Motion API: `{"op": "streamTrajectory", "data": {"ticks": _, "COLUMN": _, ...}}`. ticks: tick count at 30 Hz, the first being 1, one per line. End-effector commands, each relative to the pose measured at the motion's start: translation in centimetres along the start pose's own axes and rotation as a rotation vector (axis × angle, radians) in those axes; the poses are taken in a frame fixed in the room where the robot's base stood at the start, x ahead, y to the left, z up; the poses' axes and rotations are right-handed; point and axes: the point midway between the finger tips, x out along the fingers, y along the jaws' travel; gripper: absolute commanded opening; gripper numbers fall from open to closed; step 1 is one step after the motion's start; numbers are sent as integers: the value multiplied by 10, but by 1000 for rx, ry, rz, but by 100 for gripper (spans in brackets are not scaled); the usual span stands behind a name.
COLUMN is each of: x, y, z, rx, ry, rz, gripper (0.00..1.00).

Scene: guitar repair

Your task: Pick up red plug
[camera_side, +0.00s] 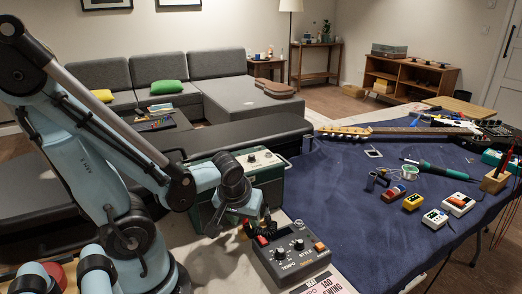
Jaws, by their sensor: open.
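A small red piece (262,240), which looks like the red plug, sits at the back left edge of a grey box with knobs (292,252). A dark coiled cable shows close beside it. My gripper (254,220) points down just above and behind the red piece, near the box's back left corner. It is open. The fingertips are small and dark here, and I cannot tell whether they touch the plug or the cable. Nothing is clearly held.
A green amplifier (250,175) stands right behind my gripper. A blue cloth (400,235) covers the table to the right, with a guitar (400,131), small pedals (435,219) and a soldering iron (436,170).

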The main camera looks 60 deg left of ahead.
Motion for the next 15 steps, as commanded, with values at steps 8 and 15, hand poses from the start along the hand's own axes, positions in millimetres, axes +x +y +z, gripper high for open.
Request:
{"op": "streamTrajectory", "data": {"ticks": 8, "x": 0, "y": 0, "z": 0, "rx": 0, "ry": 0, "rz": 0, "gripper": 39}}
{"op": "streamTrajectory", "data": {"ticks": 15, "x": 0, "y": 0, "z": 0, "rx": 0, "ry": 0, "rz": 0, "gripper": 2}}
